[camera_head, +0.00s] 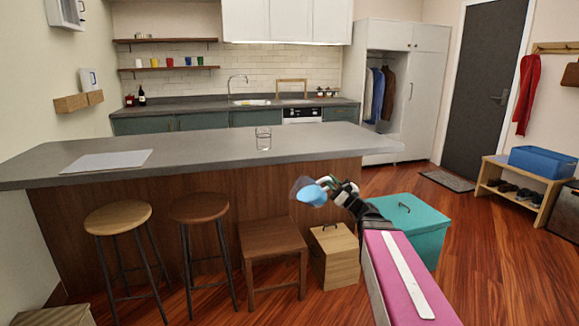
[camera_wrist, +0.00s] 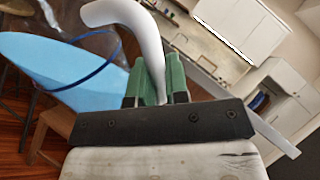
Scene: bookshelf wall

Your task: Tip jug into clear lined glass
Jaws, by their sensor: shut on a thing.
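The clear lined glass (camera_head: 263,143) stands upright on the grey counter (camera_head: 215,150). The jug (camera_head: 312,195) is light blue, with a greyish, see-through-looking part at its upper left. In the wrist view the jug (camera_wrist: 60,72) shows a dark blue band and a pale curved handle (camera_wrist: 118,14). My gripper (camera_head: 346,188) is shut on this handle; its green fingers (camera_wrist: 154,82) are on either side of it. The jug hangs in the air in front of the counter, right of and nearer than the glass, apart from it. It looks tilted; its contents cannot be made out.
A pale flat board (camera_head: 107,161) lies on the counter's left; the counter around the glass is clear. Two stools (camera_head: 118,215), a low wooden seat (camera_head: 270,237), a wooden box (camera_head: 334,255) and a teal chest (camera_head: 410,222) stand in front of the counter.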

